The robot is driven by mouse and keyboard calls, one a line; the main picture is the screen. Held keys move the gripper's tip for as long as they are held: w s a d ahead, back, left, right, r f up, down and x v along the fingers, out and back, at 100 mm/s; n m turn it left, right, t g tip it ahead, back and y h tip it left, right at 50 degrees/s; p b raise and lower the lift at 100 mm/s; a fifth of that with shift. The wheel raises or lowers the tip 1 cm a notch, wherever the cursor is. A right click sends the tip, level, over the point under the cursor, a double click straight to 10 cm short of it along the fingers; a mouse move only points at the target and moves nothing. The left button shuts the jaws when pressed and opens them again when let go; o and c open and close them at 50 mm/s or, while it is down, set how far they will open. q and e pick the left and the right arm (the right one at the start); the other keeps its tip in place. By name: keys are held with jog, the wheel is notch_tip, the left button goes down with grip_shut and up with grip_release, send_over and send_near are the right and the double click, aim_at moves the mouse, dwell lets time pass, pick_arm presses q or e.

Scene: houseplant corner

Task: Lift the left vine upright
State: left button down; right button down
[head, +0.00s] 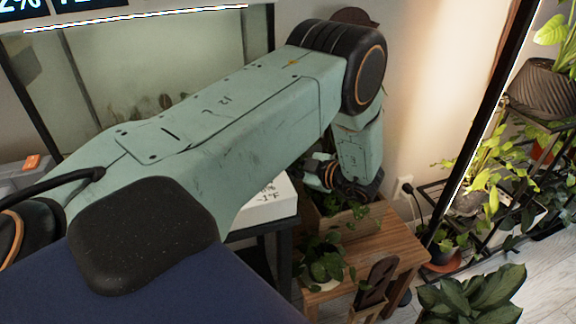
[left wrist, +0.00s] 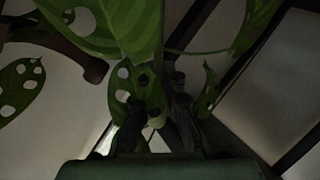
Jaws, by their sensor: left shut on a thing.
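In the left wrist view, my left gripper (left wrist: 158,112) has its dark fingers closed around part of a vine (left wrist: 130,30) with green, holed leaves. A large leaf hangs across the top and a smaller holed leaf is beside the fingers. The gripped part itself is dim and partly covered by the fingers. In the head view, my left arm reaches across to the right and its wrist bends down near a wooden planter box (head: 345,222) with leafy stems. The left fingertips are hidden there. My right gripper is not in view.
The box stands on a slatted wooden bench (head: 385,250). A potted plant (head: 322,262) is in front of it, with a brown chair-shaped piece (head: 377,280) nearby. A dark plant shelf (head: 520,190) stands at the right. A broad-leaved plant (head: 475,298) is at the lower right.

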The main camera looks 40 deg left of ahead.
pick_arm(q)
jog(key=shift+w+d+r+m+y+b, duration=0.3)
jog(key=shift+w+d+r+m+y, duration=0.15)
jog(key=shift+w+r, duration=0.3)
jog(key=c, duration=1.5)
grip_release()
jog(key=shift+r, duration=0.1)
jog(key=shift+o, duration=0.2)
jog(key=v, duration=1.2)
jog(key=shift+w+r, duration=0.1)
jog(key=shift+w, duration=0.05)
